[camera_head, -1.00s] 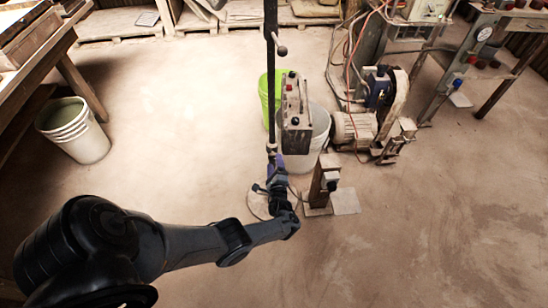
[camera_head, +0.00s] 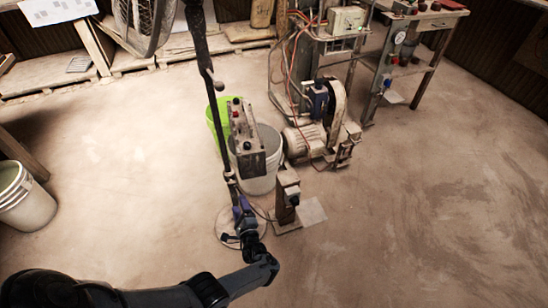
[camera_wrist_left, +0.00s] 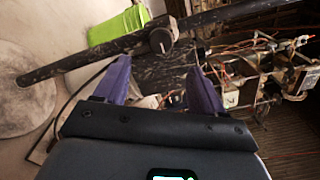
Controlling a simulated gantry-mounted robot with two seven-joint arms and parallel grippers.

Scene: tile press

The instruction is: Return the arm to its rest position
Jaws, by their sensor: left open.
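My left gripper (camera_head: 240,212) is at the lower middle of the head view, beside the lower part of a dark upright pole (camera_head: 204,75) on a round base. In the left wrist view the two purple fingers (camera_wrist_left: 160,85) are spread apart, and I see nothing clamped between them. The pole (camera_wrist_left: 90,55) crosses just beyond the fingertips there. I cannot tell whether they touch it. My left arm (camera_head: 160,296) enters from the bottom left of the head view. My right gripper is not visible.
A control box (camera_head: 245,140) hangs by the pole. A motor unit (camera_head: 305,140) and a short post (camera_head: 286,195) stand right of the gripper. The floor is clear at right.

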